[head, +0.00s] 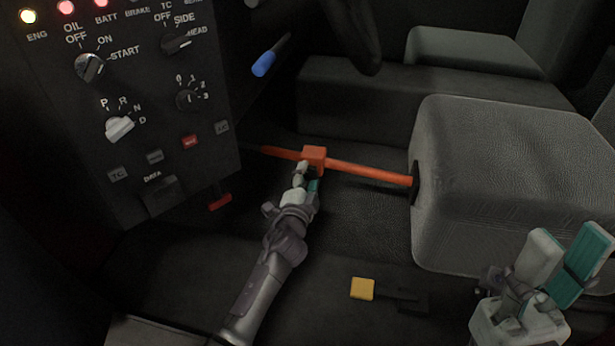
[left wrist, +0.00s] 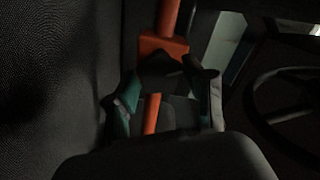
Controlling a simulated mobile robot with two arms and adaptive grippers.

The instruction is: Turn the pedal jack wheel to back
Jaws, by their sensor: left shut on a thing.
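The pedal jack is an orange rod (head: 365,173) with an orange block (head: 314,153) on it, running from the dark footwell to a black end against the grey seat. My left gripper (head: 306,178) is at the block's near side, shut on a part of the jack there. In the left wrist view the orange block (left wrist: 163,49) is just beyond my left gripper (left wrist: 166,88), and an orange strip (left wrist: 152,114) shows between its fingers. The jack wheel cannot be made out, as the fingers cover that spot. My right gripper (head: 568,242) is open and empty at the lower right.
A dark control panel (head: 130,110) with knobs and lights stands at the left. The grey seat (head: 510,170) fills the right. A blue-tipped lever (head: 264,63) is at the top. A yellow-ended handle (head: 362,288) and a red piece (head: 220,201) are low down.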

